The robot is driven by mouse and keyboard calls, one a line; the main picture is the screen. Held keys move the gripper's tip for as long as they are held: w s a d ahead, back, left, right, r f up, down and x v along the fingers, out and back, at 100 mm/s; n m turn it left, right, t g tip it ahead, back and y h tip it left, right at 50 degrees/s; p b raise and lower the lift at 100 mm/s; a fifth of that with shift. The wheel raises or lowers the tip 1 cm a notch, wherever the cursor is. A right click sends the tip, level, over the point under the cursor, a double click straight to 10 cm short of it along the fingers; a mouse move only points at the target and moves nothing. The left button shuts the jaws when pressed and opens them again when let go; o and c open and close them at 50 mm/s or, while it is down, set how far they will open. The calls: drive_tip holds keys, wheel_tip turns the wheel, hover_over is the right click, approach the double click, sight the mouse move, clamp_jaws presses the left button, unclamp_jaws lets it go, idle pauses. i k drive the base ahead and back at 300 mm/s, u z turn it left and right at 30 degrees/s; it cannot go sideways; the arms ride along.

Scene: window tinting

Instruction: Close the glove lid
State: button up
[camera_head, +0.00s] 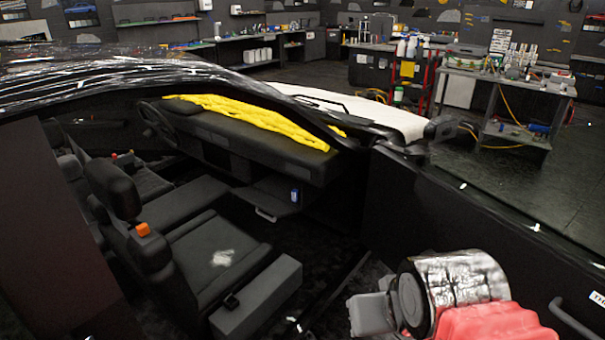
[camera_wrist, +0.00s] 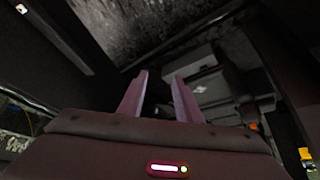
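The glove lid (camera_head: 262,201) hangs open below the right part of the dashboard in the head view. It is dark, with a pale handle (camera_head: 265,215) along its front edge. A small blue object (camera_head: 294,195) sits at the lid's right end. My gripper (camera_wrist: 160,76) shows in the wrist view with its two fingers apart and nothing between them. It is clear of the lid. I cannot make out the lid in the wrist view. Part of my arm shows at the bottom right of the head view, by the door opening; the fingers cannot be made out there.
The black front seat (camera_head: 205,250) with an orange piece on it stands left of the lid. A yellow cloth (camera_head: 245,118) lies on the dashboard (camera_head: 240,140). The open door (camera_head: 450,240) bounds the right side. The dark footwell between seat and door looks clear.

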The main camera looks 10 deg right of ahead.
sight(277, 209)
drive_tip(key=z, duration=0.05)
drive_tip(key=i, duration=0.25)
drive_tip(key=u, duration=0.05)
drive_tip(key=k, duration=1)
drive_tip(key=z, duration=0.85)
drive_tip(key=i, duration=1.6)
